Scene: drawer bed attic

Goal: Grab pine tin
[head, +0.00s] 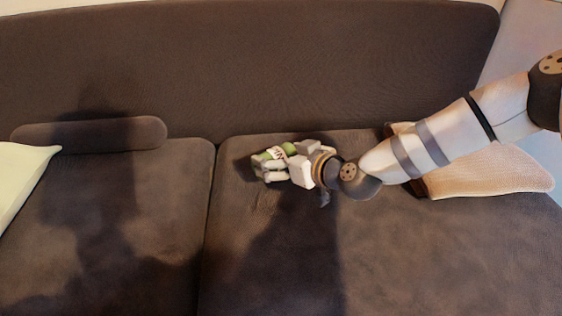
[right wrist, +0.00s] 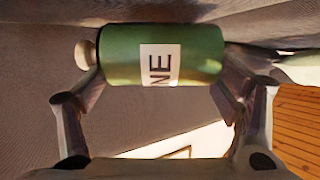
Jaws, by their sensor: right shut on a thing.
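The pine tin is a green cylinder with a white label; in the right wrist view the tin (right wrist: 205,57) lies across the picture, and the letters "NE" show on its label. In the head view the tin (head: 265,156) shows as a small green patch among the fingers, over the right seat cushion. My right gripper (head: 274,165) is shut on the tin, with a finger at each side of it in the right wrist view (right wrist: 160,85). Whether the tin touches the cushion cannot be told. My left gripper is not in view.
The brown sofa has a high backrest (head: 260,65) and two seat cushions. A bolster (head: 88,134) lies at the back left, and a pale green cushion (head: 22,178) is at the left edge. A beige cushion (head: 490,172) lies beyond my right arm. The front of the seat is clear.

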